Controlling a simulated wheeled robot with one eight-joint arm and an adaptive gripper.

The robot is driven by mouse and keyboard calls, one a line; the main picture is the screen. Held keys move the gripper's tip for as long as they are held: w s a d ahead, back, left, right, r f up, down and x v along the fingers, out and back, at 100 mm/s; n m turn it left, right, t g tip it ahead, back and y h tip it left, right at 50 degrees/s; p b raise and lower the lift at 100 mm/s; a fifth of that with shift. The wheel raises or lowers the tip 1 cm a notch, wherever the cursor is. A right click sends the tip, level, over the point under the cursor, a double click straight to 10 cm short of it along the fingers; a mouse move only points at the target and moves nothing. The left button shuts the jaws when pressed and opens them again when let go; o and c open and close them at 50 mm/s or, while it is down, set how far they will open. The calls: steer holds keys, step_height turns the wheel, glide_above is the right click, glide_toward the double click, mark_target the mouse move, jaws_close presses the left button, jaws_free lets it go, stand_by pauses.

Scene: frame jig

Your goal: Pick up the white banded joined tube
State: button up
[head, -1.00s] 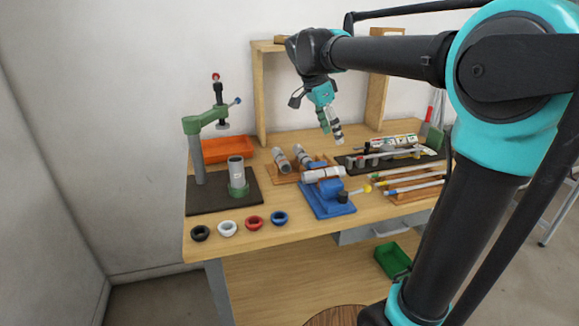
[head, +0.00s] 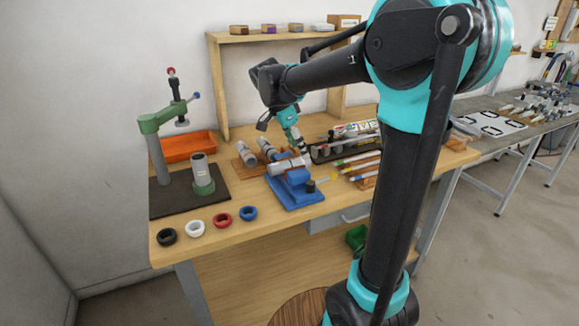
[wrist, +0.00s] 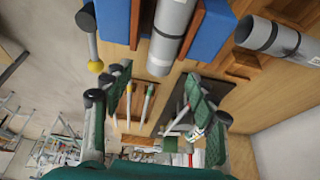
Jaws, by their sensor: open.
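A white tube with dark bands (head: 287,166) lies across the blue clamp fixture (head: 296,195) on the wooden workbench; I take it for the joined tube. In the wrist view the tube (wrist: 172,38) shows at the top middle, between blue blocks (wrist: 209,32), with a dark band around it. My gripper (head: 303,149) is just above the right end of the tube in the head view, and partly overlaps it there. In the wrist view my gripper (wrist: 158,93) is open, its fingers wide apart, with nothing between the tips. I cannot tell any contact.
Two grey tubes (head: 246,154) rest in a wooden cradle left of the fixture. A green press (head: 149,124) and orange tray (head: 190,146) stand further left. Coloured rings (head: 222,220) line the front edge. Rods (head: 360,161) and a dark rack lie to the right.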

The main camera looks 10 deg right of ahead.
steer(key=shift+x, duration=2.6)
jaws_close()
